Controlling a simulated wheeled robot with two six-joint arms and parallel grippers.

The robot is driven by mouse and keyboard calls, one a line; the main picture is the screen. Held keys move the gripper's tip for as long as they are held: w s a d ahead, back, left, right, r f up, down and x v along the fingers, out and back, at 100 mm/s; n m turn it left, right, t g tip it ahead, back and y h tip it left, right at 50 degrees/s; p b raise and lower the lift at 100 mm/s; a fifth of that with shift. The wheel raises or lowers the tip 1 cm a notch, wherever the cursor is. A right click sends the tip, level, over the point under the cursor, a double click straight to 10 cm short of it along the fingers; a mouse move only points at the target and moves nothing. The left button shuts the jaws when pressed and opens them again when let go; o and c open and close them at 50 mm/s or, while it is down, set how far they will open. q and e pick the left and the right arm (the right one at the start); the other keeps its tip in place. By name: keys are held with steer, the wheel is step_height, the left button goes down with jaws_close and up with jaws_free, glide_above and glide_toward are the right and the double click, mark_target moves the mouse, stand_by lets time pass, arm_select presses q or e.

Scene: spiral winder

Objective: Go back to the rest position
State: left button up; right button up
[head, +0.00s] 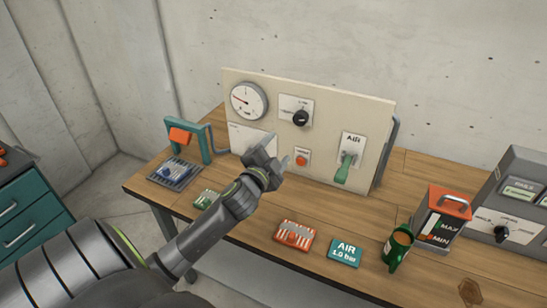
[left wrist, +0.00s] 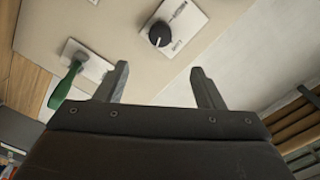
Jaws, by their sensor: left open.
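My left gripper (head: 284,163) is raised over the workbench (head: 235,224), in front of the cream control panel (head: 325,97). In the left wrist view its two fingers (left wrist: 160,85) stand apart with nothing between them. The black knob (head: 300,118) is above and right of the gripper in the head view; it also shows beyond the fingers in the left wrist view (left wrist: 160,34). The green lever (head: 343,168) hangs down at the panel's right. A red button (head: 302,160) sits just right of the gripper. My right gripper is in neither view.
A gauge (head: 249,101) is at the panel's upper left. A teal drawer cabinet (head: 32,212) stands left.

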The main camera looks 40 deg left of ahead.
arm_select(q)
steer(key=shift+v, duration=0.75)
steer(key=s+d+f+n+g, duration=0.1)
steer(key=s+f+n+g, duration=0.45)
steer(key=s+f, duration=0.55)
steer(key=s+d+f+n+g+h, duration=0.1)
steer(key=s+d+f+n+g, duration=0.2)
steer(key=s, duration=0.6)
steer(key=s+d+f+n+g+h, duration=0.15)
steer(key=s+d+f+g, duration=0.3)
steer(key=s, duration=0.55)
step_height(320, 180, down, 26)
steer(key=a+m+g+b, duration=0.1)
steer(key=g+b, duration=0.1)
steer(key=s+d+f+g+b, duration=0.1)
steer(key=s+f+b, duration=0.1)
steer(key=s+f, duration=1.3)
step_height(320, 180, down, 3)
steer(key=shift+r+h, duration=0.25)
steer(key=shift+h, duration=0.2)
